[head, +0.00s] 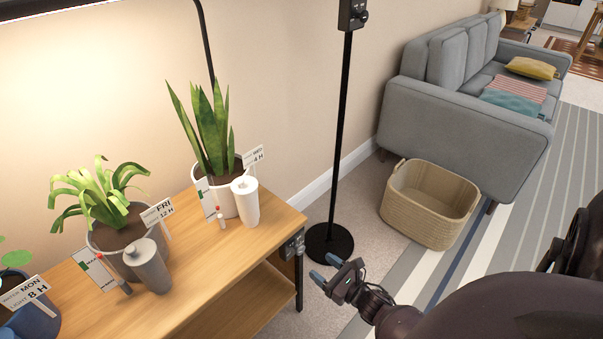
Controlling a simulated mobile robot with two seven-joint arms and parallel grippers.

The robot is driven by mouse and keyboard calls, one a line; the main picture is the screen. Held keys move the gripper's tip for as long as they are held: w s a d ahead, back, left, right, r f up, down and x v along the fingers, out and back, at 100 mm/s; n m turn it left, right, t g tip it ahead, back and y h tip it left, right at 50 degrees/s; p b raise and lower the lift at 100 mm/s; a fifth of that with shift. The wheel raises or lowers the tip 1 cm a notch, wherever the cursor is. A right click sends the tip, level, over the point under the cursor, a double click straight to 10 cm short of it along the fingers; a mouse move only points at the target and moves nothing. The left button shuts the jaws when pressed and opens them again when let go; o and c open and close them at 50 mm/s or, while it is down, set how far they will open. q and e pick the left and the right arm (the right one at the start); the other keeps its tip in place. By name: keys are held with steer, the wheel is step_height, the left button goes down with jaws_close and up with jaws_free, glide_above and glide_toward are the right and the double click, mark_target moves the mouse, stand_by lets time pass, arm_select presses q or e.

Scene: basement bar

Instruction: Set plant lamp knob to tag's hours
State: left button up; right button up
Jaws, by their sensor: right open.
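Three plant tags stand on the wooden table: one reads MON, LIGHT 8 H (24,293), one FRI, 12 H (157,212), and one 4 H (253,157) with its day too small to read surely. A lit lamp bar (50,8) hangs over the plants at top left. A dark box with a round knob (353,14) sits high on a black pole. Another dark box with small dials (294,244) is on the table's right end; its settings are unreadable. My right gripper (326,269) is open and empty, just right of the table end. My left gripper is out of view.
The wooden table (208,253) holds a snake plant (212,130), a leafy plant (100,190), a grey bottle (150,268) and a white bottle (245,203). The pole's round base (330,243) stands behind my right gripper. A woven basket (425,215) and grey sofa (470,110) are farther right.

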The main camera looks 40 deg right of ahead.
mark_target(302, 252)
steer(key=w, duration=0.6)
steer(key=shift+w+a, duration=0.25)
steer(key=shift+w, duration=0.05)
arm_select(q)
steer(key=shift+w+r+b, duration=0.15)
steer(key=shift+b, duration=0.15)
arm_select(e)
steer(key=shift+w, duration=0.55)
steer(key=shift+c, duration=0.2)
steer(key=c, duration=0.9)
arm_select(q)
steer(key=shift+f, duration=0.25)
